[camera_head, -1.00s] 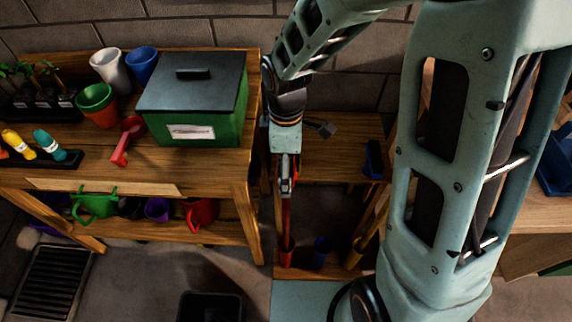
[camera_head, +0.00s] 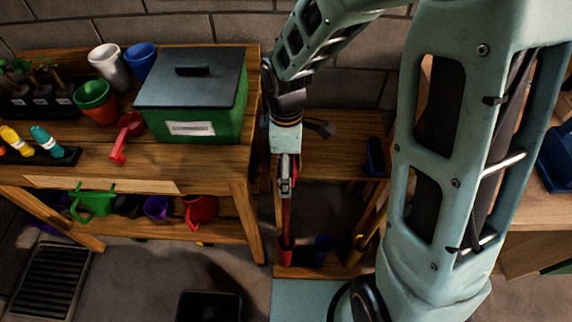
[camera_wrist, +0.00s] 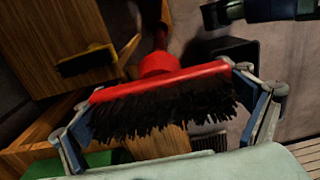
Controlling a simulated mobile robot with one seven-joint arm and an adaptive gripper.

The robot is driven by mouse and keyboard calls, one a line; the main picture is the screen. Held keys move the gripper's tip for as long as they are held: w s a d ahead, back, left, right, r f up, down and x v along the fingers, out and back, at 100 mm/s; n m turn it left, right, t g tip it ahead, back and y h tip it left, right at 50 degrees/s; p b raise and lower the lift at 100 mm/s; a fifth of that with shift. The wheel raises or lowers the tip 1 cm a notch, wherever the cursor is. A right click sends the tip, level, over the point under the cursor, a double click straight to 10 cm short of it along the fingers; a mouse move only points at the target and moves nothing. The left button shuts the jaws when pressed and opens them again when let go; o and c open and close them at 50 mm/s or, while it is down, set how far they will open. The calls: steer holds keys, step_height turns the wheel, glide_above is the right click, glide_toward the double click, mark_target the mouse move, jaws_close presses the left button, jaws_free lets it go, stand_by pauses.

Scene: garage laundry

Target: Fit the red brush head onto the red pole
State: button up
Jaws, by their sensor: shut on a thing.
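My gripper (camera_head: 287,182) is shut on the red brush head (camera_wrist: 165,80), with one finger at each end of its red block. In the wrist view its black bristles face the camera, and its red socket points away toward the red pole (camera_wrist: 161,30). The socket and pole overlap in line there; I cannot tell how deeply they are joined. In the head view the red pole (camera_head: 287,218) stands upright under my gripper, its lower end at a red holder (camera_head: 286,251). The brush head is mostly hidden by my gripper in that view.
A blue holder (camera_head: 321,248) and a yellow pole (camera_head: 370,232) stand right of the red pole. A blue brush head (camera_head: 375,156) sits on the wooden rack; a yellow one (camera_wrist: 88,60) shows in the wrist view. A wooden bench (camera_head: 215,163) with a green box (camera_head: 215,125) is close left.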

steer(key=shift+f+b, duration=0.55)
steer(key=shift+f, duration=0.25)
steer(key=o, duration=0.9)
steer(key=shift+r, duration=0.1)
